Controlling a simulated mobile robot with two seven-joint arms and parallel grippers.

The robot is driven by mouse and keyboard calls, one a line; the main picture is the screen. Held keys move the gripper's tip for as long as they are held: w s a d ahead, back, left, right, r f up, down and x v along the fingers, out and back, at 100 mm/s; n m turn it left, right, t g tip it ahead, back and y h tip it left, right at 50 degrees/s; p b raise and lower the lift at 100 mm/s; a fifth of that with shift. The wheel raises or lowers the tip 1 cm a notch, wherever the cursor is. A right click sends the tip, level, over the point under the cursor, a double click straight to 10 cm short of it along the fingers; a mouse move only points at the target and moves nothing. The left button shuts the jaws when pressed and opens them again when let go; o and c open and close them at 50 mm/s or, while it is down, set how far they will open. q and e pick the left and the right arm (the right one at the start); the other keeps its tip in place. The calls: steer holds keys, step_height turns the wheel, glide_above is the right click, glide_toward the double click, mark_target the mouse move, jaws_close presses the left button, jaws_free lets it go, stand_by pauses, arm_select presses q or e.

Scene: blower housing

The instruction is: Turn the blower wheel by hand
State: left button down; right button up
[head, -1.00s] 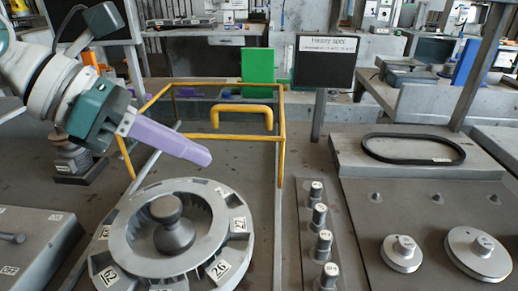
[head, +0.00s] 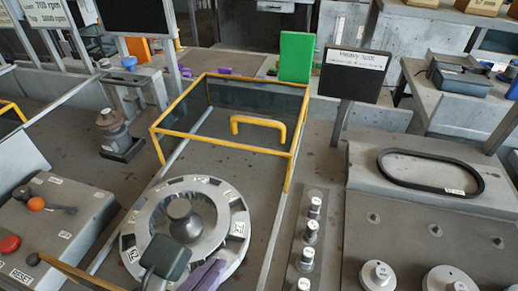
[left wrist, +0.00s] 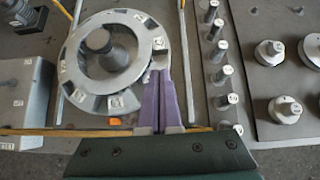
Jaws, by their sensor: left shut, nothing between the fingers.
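The blower wheel (head: 236,214) is a grey ring with numbered labels and a dark round knob (head: 180,212) at its centre. It also shows in the left wrist view (left wrist: 72,84). My left gripper (head: 212,268), with purple fingers, is at the near side of the wheel in the head view. The fingers are shut and empty. In the left wrist view the fingertips (left wrist: 161,75) overlap the outer rim. I cannot tell whether they touch it. The fingers and wrist hide part of the wheel's near edge in the head view. My right gripper is not in view.
A yellow-framed clear guard (head: 262,92) with a yellow handle (head: 262,120) stands behind the wheel. A row of labelled pegs (head: 310,230) is to the right. A control box (head: 52,225) with a red button (head: 10,244) is to the left. A black belt (head: 430,160) lies far right.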

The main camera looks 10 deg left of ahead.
mark_target(237, 232)
arm_select(q)
steer(key=b+x, duration=0.2)
steer(key=x, duration=0.5)
steer(key=shift+w+f, duration=0.2)
steer(key=shift+w, duration=0.2)
steer(key=shift+w+d+n+y, duration=0.1)
steer(key=shift+w+n+y, duration=0.45)
steer(key=shift+w, duration=0.35)
